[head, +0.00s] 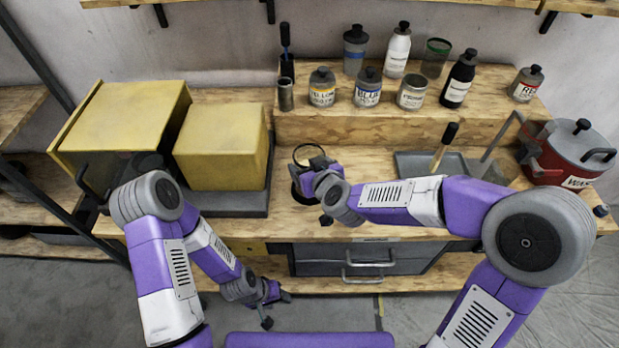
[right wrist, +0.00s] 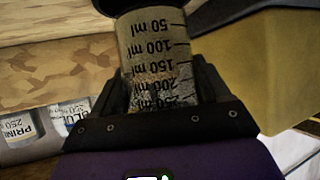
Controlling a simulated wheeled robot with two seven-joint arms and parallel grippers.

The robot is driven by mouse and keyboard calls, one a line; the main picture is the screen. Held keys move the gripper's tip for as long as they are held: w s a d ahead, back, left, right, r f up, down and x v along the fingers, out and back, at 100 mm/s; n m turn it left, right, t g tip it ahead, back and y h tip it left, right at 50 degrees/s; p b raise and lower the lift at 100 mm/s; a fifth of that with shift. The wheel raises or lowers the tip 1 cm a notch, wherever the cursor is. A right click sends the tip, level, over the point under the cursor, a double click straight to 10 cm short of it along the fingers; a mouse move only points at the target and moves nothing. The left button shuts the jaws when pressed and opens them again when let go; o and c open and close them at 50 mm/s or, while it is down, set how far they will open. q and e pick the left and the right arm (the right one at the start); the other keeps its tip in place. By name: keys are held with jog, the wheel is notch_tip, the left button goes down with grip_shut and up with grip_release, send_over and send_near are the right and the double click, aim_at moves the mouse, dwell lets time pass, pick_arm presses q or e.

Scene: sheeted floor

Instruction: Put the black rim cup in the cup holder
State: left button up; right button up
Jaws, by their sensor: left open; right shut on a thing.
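The black rim cup (head: 308,155) is upright in my right gripper (head: 318,178) above the counter, left of the tray. In the right wrist view the clear cup, with black millilitre marks (right wrist: 155,60), sits between both fingers. That view is upside down, and a dark part (right wrist: 118,4) shows at the cup's base end. A black object, possibly the cup holder (head: 300,196), shows just below the cup, mostly behind the gripper. I cannot tell whether the cup touches it. My left gripper (head: 268,302) is open and empty, low in front of the counter.
Yellow blocks (head: 222,148) stand left of the cup. A raised shelf behind holds several bottles, paint cans and a green rim cup (head: 435,57). A grey tray (head: 410,160) and a red pot (head: 570,152) stand to the right. Drawers (head: 370,258) are below the counter.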

jog(key=shift+f+b, duration=0.7)
jog(key=shift+f, duration=1)
jog(key=shift+f, duration=0.15)
jog(key=o, duration=1.2)
